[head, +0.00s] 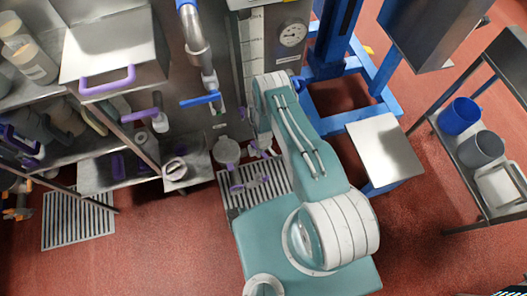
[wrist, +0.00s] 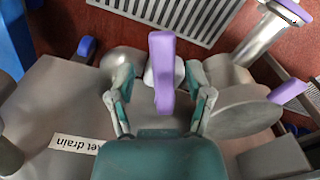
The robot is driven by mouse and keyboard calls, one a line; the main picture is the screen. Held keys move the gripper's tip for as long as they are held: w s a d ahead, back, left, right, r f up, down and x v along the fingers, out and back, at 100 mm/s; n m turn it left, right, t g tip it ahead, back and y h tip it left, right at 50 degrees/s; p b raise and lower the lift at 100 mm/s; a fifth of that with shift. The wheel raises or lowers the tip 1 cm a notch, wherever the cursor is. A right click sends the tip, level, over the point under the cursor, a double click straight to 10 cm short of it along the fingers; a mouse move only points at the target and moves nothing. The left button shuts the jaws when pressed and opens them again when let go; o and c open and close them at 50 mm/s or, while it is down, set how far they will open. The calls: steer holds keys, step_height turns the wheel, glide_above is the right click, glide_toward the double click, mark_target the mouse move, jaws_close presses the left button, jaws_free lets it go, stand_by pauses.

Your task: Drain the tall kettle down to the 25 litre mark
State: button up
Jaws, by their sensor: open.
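The tall kettle is a grey metal body with a pale level scale (head: 251,45) and a round dial gauge (head: 292,33) at the top centre of the head view. In the wrist view, a purple valve lever (wrist: 162,70) stands between the fingers of my gripper (wrist: 160,80). The fingers are open, one on each side of it, with gaps visible. A label (wrist: 75,144) on the metal reads "...et drain", its start cut off or unclear. My arm hides the gripper and part of the kettle's lower front in the head view. The scale's liquid level is unreadable.
A floor grate (head: 237,198) lies below the valves. A metal pipe (wrist: 258,38) and another purple handle (wrist: 288,91) are right of the lever. A blue-handled tap (head: 200,99) hangs left of the scale. A blue frame (head: 335,75) and steel platform (head: 384,150) stand right.

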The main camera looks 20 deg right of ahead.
steer(key=shift+a+f, duration=0.2)
steer(key=shift+f, duration=0.05)
jaws_close()
steer(key=shift+s+a+m, duration=0.15)
steer(key=shift+a+m, duration=0.05)
steer(key=shift+m, duration=0.5)
steer(key=a+m, duration=0.1)
steer(key=m, duration=0.1)
steer(key=a+m, duration=0.1)
steer(key=shift+s+a+m, duration=0.15)
steer(key=shift+m, duration=0.25)
